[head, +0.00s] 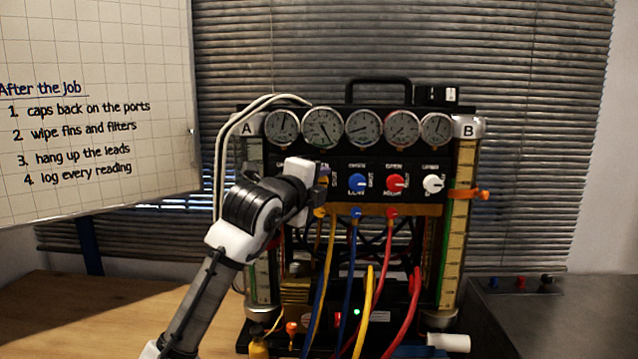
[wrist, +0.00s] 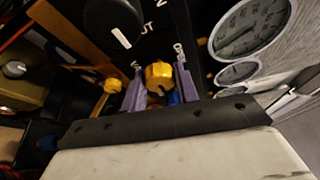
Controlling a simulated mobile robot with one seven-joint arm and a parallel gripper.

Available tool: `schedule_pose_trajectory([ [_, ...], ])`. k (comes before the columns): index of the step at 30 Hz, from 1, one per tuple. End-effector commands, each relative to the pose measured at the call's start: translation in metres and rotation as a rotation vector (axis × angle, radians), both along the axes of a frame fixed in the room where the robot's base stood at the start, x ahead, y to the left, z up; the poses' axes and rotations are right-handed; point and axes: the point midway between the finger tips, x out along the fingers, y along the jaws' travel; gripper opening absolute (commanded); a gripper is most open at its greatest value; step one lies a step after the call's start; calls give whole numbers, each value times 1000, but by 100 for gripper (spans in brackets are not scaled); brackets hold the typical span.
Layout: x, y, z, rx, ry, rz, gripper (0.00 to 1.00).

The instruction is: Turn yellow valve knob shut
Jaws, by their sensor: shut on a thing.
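The yellow valve knob (wrist: 159,76) shows in the wrist view between the two purple fingers of my gripper (wrist: 160,72), one finger on each side. My gripper is shut on it. In the head view my gripper (head: 322,180) is at the front panel of the gauge rig (head: 440,153), left of the blue knob (head: 357,183). My gripper and wrist hide most of the yellow knob there. The knob's pointer and exact angle cannot be made out.
The red knob (head: 394,184) and white knob (head: 432,184) are farther right. A black knob (wrist: 113,22) is near my gripper in the wrist view. Several gauges (head: 363,127) sit above, and yellow, blue and red hoses hang below. A whiteboard (head: 95,110) stands at left.

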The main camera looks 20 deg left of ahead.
Motion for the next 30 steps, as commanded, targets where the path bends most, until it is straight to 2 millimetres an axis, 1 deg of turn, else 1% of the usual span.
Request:
schedule_pose_trajectory([
  [6,0,0,-1,1,3,0,8],
  [7,0,0,-1,1,3,0,32],
  [12,0,0,-1,0,2,0,52],
  [20,0,0,0,0,0,0,52],
  [23,-6,1,-1,0,-1,1,52],
  [26,-19,3,-1,0,-2,3,52],
  [29,-39,5,-1,0,-2,2,52],
  [30,-49,6,0,0,-3,2,52],
])
